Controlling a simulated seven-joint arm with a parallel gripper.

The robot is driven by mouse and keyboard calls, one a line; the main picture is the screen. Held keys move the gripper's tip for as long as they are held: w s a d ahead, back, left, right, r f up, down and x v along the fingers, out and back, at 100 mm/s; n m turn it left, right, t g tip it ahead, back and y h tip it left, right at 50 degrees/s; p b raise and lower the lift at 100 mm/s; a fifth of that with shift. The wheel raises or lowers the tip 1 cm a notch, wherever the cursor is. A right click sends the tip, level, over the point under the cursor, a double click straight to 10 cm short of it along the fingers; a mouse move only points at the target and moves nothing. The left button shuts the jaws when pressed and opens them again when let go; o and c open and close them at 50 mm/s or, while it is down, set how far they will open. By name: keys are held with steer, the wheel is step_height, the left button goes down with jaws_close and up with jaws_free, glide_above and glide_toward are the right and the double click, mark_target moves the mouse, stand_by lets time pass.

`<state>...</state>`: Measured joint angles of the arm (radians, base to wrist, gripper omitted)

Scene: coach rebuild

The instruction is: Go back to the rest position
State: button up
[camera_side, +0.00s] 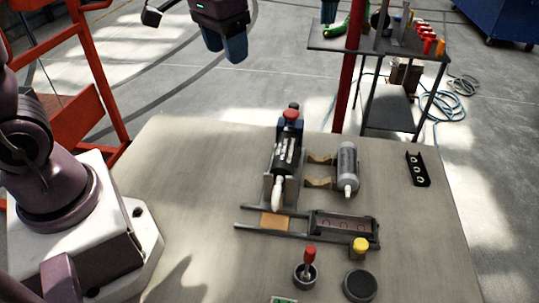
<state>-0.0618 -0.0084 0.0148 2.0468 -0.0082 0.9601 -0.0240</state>
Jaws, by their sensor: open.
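My gripper (224,46) hangs at the top of the view, high above the far edge of the worktable (190,170). Its two dark blue fingers point down, are apart and hold nothing. Below and to the right, a fixture (268,190) carries a black cylinder with white marks (285,155) and a red-topped part (291,115) at its far end. My gripper is well clear of everything on the table.
A grey cylinder (347,165) lies right of the fixture. Nearer are a red-handled tool (310,258) in a cup, a yellow knob (360,246) and a dark round pad (361,284). A black bracket (418,168) lies right. A red post (348,80) and shelf (400,45) stand behind.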

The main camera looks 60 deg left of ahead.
steer(key=s+d+r+m+t, duration=0.1)
steer(key=s+r+t, duration=0.3)
steer(key=s, duration=0.9)
steer(key=shift+d, duration=0.7)
